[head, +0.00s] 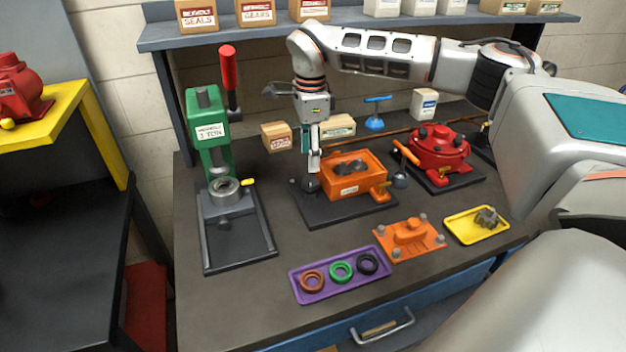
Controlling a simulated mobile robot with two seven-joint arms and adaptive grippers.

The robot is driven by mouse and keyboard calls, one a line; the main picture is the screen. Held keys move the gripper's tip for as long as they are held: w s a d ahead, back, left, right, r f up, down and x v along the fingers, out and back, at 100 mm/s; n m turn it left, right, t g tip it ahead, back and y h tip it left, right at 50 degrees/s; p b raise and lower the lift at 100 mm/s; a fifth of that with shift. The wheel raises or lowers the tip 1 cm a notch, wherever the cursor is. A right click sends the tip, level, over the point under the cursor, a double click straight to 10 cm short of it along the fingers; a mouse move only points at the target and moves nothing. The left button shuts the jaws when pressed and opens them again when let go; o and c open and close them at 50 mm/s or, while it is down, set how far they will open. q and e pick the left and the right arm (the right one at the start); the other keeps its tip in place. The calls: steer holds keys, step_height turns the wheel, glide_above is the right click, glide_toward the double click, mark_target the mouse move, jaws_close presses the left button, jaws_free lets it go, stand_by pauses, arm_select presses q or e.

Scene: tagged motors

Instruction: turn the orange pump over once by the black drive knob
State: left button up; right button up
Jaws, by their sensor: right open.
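The orange pump (370,181) sits on a dark base plate near the middle of the bench, with its top open and dark parts inside. Its black drive knob (310,185) is on the pump's left side. My right gripper (314,168) points down right at the knob, with its fingertips over or around the knob's top. It is open. I cannot tell whether the fingers touch the knob. My left gripper is not in view.
A green press (208,135) with a red handle stands left. A red pump (437,150) is at right. In front are an orange cover (409,238), a purple tray (304,297) with rings and a yellow tray (456,234). Boxes stand behind.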

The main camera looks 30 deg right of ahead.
mark_target(311, 181)
steer(key=shift+s+a+r+m, duration=0.1)
steer(key=shift+s+r+m, duration=0.05)
steer(key=shift+m, duration=0.45)
steer(key=shift+s+a+r+m, duration=0.1)
steer(key=shift+s+r+m, duration=0.05)
steer(key=shift+m, duration=0.45)
steer(key=shift+f, duration=0.1)
step_height(311, 181, down, 8)
steer(key=shift+r+p, duration=0.25)
steer(key=shift+p, duration=0.05)
steer(key=c, duration=1.1)
